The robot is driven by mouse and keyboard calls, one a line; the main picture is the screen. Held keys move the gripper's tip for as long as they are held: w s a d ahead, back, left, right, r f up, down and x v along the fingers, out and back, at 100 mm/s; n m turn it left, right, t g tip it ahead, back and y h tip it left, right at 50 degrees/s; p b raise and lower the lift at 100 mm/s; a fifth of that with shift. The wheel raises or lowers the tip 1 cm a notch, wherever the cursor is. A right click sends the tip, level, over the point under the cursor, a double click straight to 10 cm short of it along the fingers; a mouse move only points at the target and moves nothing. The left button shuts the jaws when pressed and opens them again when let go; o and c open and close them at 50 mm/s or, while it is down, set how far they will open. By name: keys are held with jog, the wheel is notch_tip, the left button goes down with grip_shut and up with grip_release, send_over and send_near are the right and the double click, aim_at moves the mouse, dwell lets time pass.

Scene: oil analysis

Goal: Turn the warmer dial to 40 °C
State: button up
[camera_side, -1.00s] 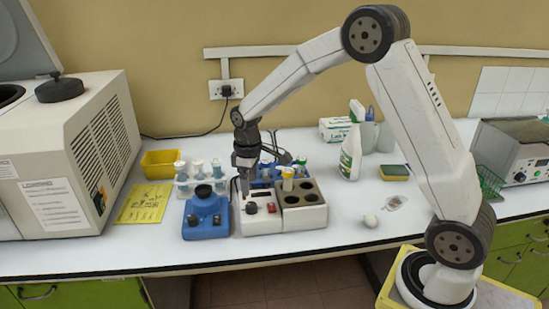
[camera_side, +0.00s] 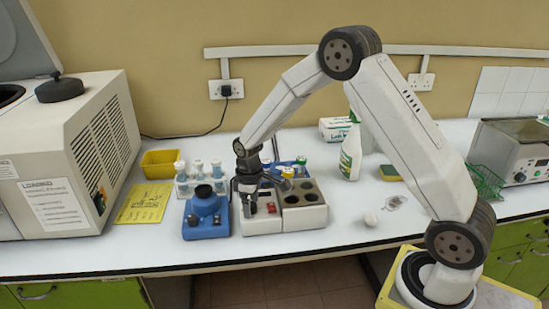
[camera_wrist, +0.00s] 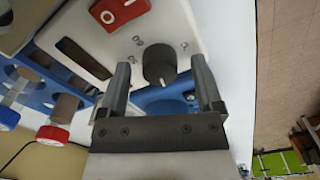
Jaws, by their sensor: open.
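The warmer (camera_side: 262,226) is a white block with dark round wells on its right part; its white panel (camera_wrist: 187,18) also shows in the wrist view. Its dial (camera_wrist: 158,63) is a black knob with a pale pointer mark, ringed by small printed numbers too blurred to read surely. A red rocker switch (camera_wrist: 118,12) and a dark display (camera_wrist: 82,58) are beside it. My gripper (camera_wrist: 160,70) is open, its two fingers on either side of the dial with gaps visible. In the side view my gripper (camera_side: 250,205) is low over the warmer's left part and hides the dial.
A blue device (camera_side: 207,222) with a black top stands close left of the warmer. A rack of tubes (camera_side: 199,180) and a yellow tray (camera_side: 161,163) are behind it. A white bottle (camera_side: 351,155) stands back right. The bench to the warmer's right is mostly clear.

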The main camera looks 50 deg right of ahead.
jog(key=shift+f, duration=0.1)
grip_shut()
jog(key=shift+m, duration=0.4)
jog(key=m, duration=0.9)
dwell(0.4)
dwell(0.5)
